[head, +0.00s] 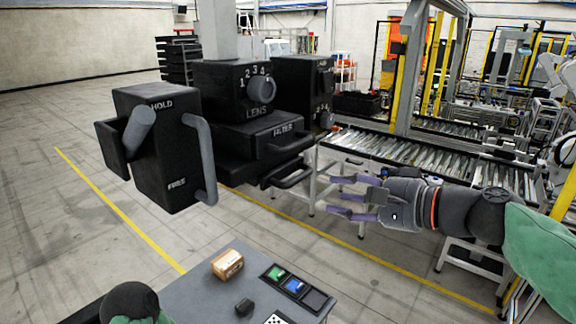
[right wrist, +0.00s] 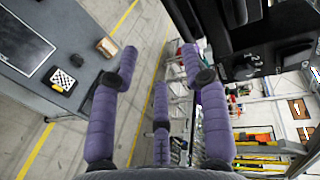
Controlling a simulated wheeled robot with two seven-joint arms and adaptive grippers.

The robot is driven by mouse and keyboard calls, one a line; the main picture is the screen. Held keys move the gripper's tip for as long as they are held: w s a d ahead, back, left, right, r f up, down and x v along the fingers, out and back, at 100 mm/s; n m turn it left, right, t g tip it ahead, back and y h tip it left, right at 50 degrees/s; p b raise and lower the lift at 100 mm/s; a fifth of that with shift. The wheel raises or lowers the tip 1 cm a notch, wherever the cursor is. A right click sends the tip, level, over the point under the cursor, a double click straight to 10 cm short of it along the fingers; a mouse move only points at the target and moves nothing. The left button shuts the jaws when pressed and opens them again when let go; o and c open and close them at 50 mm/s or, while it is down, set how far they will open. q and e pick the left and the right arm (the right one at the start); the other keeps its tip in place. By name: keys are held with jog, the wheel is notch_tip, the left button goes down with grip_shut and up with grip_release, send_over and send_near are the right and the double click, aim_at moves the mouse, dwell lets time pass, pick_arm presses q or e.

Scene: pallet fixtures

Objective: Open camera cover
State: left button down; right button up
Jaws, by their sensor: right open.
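A large black camera (head: 232,92) hangs from a grey post. It carries a round knob marked LENS with several numbers. Below it is a block marked FILTER (head: 285,136), with a dark looped handle (head: 288,173) under it. On the left is a black box (head: 160,160) marked HOLD, with a grey bar handle (head: 204,160) and a grey lever. I cannot tell which part is the cover. My right gripper (head: 345,190) is open and empty, to the right of the looped handle and apart from it. Its purple fingers (right wrist: 160,68) are spread in the right wrist view. My left gripper is out of view.
A grey table (head: 195,295) stands in front, bearing a small cardboard box (head: 227,264), a black tray (head: 309,297) with coloured pieces, and a checkered card. A roller conveyor (head: 440,160) with yellow posts runs behind my right arm. The space between gripper and handle looks clear.

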aim_at(299, 181)
jog(key=w+a, duration=0.1)
jog(key=a, duration=0.2)
jog(key=w+a+p, duration=0.1)
jog(key=w+a, duration=0.1)
jog(key=w+a+p, duration=0.1)
jog(key=w+a, duration=0.1)
jog(key=a, duration=0.1)
jog(key=shift+w+a, duration=0.15)
jog(key=shift+a, duration=0.2)
grip_shut()
